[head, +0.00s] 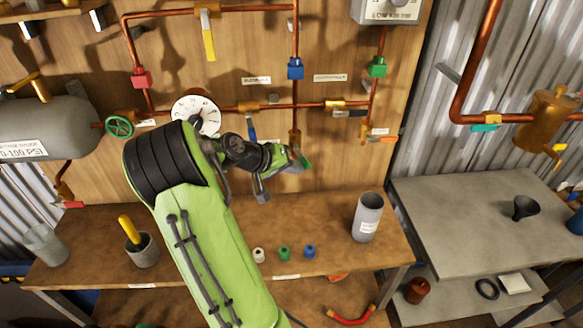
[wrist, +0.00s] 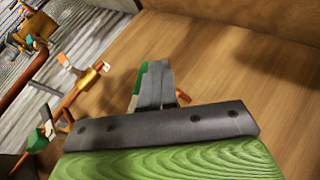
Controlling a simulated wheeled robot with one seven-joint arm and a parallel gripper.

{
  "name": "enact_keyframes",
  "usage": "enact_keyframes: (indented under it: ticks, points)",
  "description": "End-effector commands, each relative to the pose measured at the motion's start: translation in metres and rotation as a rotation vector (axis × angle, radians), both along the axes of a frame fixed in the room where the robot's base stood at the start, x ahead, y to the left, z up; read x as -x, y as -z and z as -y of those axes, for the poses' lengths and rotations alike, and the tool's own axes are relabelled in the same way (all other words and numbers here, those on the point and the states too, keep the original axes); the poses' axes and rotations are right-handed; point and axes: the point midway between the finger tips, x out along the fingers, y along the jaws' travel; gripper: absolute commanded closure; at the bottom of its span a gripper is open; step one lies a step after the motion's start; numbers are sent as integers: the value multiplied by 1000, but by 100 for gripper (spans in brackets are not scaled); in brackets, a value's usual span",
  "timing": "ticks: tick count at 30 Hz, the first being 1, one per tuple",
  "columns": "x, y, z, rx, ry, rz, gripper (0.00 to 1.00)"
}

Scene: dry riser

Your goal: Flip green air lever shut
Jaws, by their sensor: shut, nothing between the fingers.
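The green lever (head: 306,161) shows as a short green piece at the tip of my gripper, just below the brass fitting at the foot of the middle copper pipe (head: 295,138). My gripper (head: 297,166) is shut and empty, close against or beside the lever; I cannot tell whether they touch. In the wrist view the shut grey fingers (wrist: 155,84) stand in front of a green piece (wrist: 139,80), which shows along their left side. Most of the lever and its valve is hidden behind the fingers there, so its exact angle is unclear.
A blue lever (head: 252,130) hangs left of my gripper, and a black lever (head: 350,113) and orange lever (head: 385,139) are to the right. A gauge (head: 195,112) is behind my arm.

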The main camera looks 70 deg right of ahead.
Motion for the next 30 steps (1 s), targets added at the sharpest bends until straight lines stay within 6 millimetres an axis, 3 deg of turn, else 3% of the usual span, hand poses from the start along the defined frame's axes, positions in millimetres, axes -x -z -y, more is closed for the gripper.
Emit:
enact_keyframes:
  ticks: [30]
  points:
    - [13,0,7,211,-3,-411,100]
